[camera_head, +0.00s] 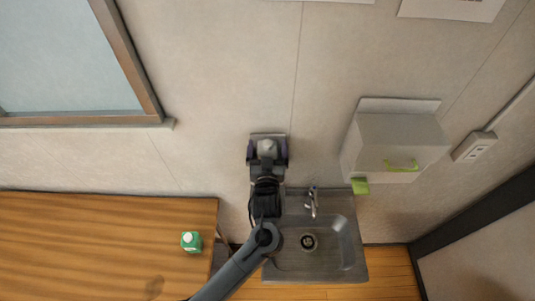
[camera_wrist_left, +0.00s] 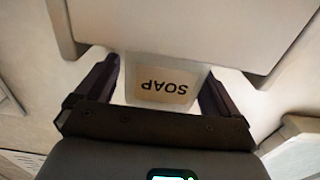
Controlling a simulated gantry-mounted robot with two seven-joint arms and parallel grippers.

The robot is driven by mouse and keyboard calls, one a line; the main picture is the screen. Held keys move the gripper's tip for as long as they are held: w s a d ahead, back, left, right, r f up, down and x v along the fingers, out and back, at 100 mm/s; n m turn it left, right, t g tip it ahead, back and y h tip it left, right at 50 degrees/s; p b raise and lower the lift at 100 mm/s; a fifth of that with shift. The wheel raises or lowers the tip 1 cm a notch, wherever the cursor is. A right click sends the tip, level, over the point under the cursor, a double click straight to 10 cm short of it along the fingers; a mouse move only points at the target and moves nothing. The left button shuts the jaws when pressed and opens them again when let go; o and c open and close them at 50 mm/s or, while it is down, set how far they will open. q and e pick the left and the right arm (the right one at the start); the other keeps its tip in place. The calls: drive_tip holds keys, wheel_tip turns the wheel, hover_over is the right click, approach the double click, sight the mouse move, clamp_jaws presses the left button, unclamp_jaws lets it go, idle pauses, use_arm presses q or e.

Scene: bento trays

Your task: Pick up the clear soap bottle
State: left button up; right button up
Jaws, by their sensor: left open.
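My left gripper (camera_head: 267,149) is up against the wall area above the sink in the head view. In the left wrist view its two dark fingers (camera_wrist_left: 162,72) are open, one on each side of the clear soap bottle (camera_wrist_left: 160,93). The bottle is translucent and whitish, with a label reading SOAP that appears upside down in this view. I cannot tell whether the fingers touch it. In the head view the gripper mostly hides the bottle. My right gripper is not in view.
A grey sink (camera_head: 335,262) with a faucet (camera_head: 312,202) lies below right of the gripper. A grey wall box (camera_head: 395,140) is to the right, with a green block (camera_head: 360,187) under it. A green-and-white carton (camera_head: 191,243) stands on the wooden counter (camera_head: 90,245).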

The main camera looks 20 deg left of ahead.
use_arm(q)
drive_tip(key=c, duration=1)
drive_tip(key=shift+c, duration=0.2)
drive_tip(key=shift+r, duration=0.15)
